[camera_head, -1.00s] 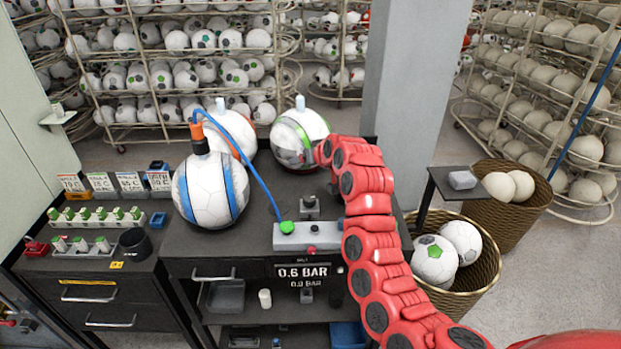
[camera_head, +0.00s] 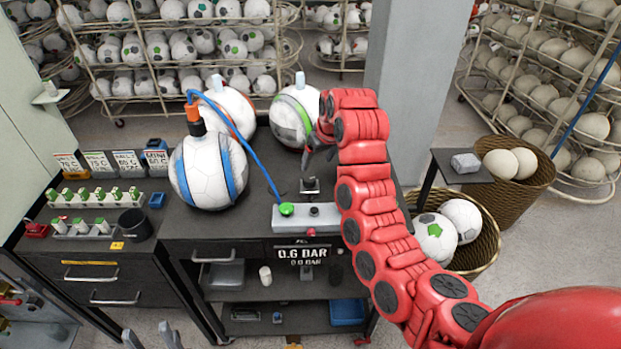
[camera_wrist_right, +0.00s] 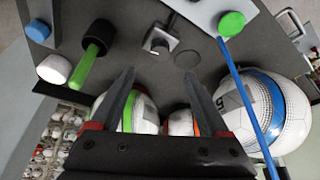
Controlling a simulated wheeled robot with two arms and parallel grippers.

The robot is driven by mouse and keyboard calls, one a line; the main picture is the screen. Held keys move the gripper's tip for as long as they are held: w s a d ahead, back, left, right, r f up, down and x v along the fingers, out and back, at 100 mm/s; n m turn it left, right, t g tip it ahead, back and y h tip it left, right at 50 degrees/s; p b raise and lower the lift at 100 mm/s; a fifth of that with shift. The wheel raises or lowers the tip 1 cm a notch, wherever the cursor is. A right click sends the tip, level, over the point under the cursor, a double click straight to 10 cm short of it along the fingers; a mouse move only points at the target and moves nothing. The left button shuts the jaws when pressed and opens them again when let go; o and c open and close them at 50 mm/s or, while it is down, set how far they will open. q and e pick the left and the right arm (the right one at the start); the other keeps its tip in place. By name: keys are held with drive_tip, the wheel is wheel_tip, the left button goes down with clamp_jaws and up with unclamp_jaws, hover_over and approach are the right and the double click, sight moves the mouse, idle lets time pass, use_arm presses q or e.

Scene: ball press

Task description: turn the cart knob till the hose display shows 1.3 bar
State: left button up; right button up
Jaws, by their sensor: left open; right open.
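The cart (camera_head: 262,170) carries a grey panel (camera_head: 300,222) with a green hose fitting (camera_head: 287,209), a small black knob (camera_head: 314,211) and a red button (camera_head: 311,231). The display (camera_head: 302,252) on the front seems to read 0.6 BAR; its smaller second line is blurred. A blue hose (camera_head: 252,142) links the fitting to a ball (camera_head: 208,171) with an orange cap. My right gripper (camera_head: 321,146) is open and empty above the cart, behind the panel. Its fingers (camera_wrist_right: 160,75) show apart in the wrist view. My left gripper (camera_head: 150,338) is open at the bottom edge, away from the cart top.
A small metal fixture (camera_head: 310,187) stands behind the panel. Two more balls stand at the cart's back, one with green stripes (camera_head: 295,117). A side bench (camera_head: 95,255) stands left. A basket of balls (camera_head: 478,262) and a pillar (camera_head: 415,90) are at right.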

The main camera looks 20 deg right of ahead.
sight(310, 179)
drive_tip(key=p+x, duration=0.2)
drive_tip(key=x, duration=0.6)
drive_tip(key=shift+w+f, duration=0.1)
drive_tip(key=shift+f, duration=0.2)
drive_tip(key=shift+p+x, duration=0.6)
drive_tip(key=shift+x, duration=0.6)
clamp_jaws()
